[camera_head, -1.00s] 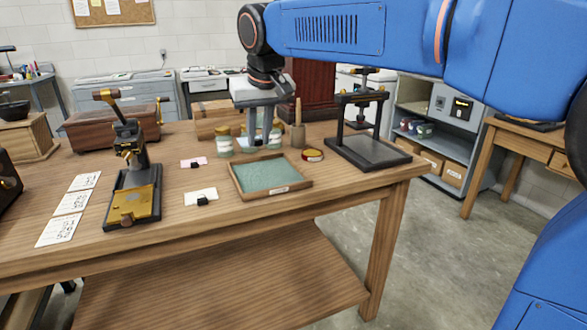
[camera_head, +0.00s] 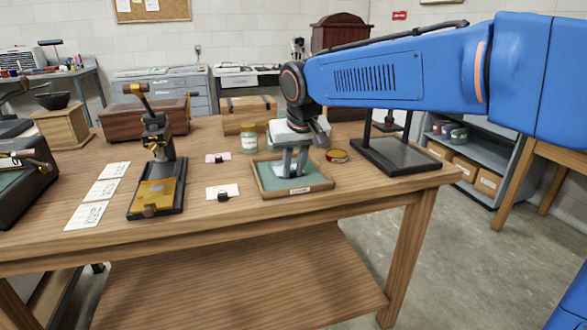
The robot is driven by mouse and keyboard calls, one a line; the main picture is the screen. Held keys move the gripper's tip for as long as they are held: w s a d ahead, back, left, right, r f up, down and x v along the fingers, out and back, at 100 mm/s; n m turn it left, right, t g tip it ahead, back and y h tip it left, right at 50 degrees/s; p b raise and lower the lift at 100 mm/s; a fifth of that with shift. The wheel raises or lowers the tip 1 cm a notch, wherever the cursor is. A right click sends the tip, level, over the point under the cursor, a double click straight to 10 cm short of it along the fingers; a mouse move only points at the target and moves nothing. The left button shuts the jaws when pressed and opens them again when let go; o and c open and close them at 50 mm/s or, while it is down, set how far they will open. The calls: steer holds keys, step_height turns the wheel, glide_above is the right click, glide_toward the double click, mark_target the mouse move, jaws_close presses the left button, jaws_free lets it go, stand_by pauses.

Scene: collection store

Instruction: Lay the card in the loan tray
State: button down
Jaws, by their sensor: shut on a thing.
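The loan tray (camera_head: 325,184) is a shallow wooden tray with a green lining and a label on its front edge, on the wooden table. My gripper (camera_head: 289,175) points down over the middle of the tray, its fingertips low over the lining.
A black press with a brass plate (camera_head: 155,196) stands left of the cards, beside several white sheets (camera_head: 101,190). A jar (camera_head: 249,142) stands behind the tray.

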steer(key=shift+f, duration=0.35)
steer(key=c, duration=1.6)
jaws_free()
steer(key=shift+r, duration=0.1)
steer(key=v, duration=1.2)
steer(key=shift+r, duration=0.15)
steer(key=s+d+f+m, duration=0.1)
steer(key=s+d+f, duration=0.35)
steer(key=d, duration=0.35)
steer(key=s+d+f, duration=0.4)
steer(key=s+d, duration=0.2)
steer(key=d, duration=0.3)
steer(key=s+d+f, duration=0.3)
steer(key=s+f, duration=0.2)
steer(key=s+d+f+m+h, duration=0.1)
steer(key=s+d+f, duration=0.2)
steer(key=s+f, duration=0.2)
steer(key=s+d+f+m, duration=0.1)
steer(key=s+d+f, duration=0.3)
steer(key=f, duration=0.1)
steer(key=shift+s+f, duration=0.1)
steer(key=shift+s, duration=0.3)
